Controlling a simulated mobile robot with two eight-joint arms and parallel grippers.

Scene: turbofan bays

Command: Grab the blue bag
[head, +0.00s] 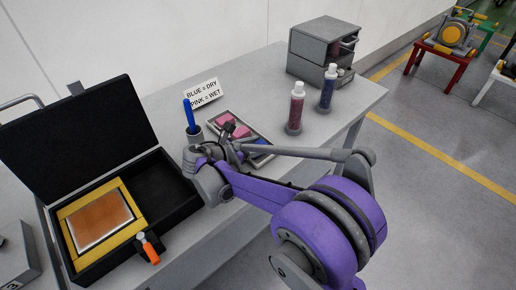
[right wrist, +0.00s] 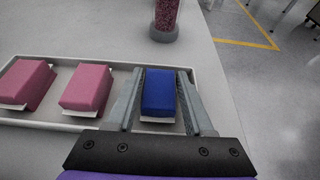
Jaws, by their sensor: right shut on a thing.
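The blue bag (right wrist: 160,95) sits at the right end of a shallow pale tray (right wrist: 60,61) in the right wrist view. My right gripper (right wrist: 161,78) has a finger on each side of the bag and is shut on it. The bag still appears to be down in the tray, with a white edge showing under it. Two pink bags (right wrist: 88,88) (right wrist: 27,84) lie to its left in the same tray. In the head view my right arm partly covers the tray (head: 213,117). My left gripper is not in view.
A sign (head: 203,94) reading BLUE = DRY, PINK = WET stands behind the tray. Two bottles, pink (head: 295,108) and blue (head: 327,88), stand to the right by a grey drawer unit (head: 312,48). An open black case (head: 168,190) is at left, near a cup with a blue stick (head: 189,115).

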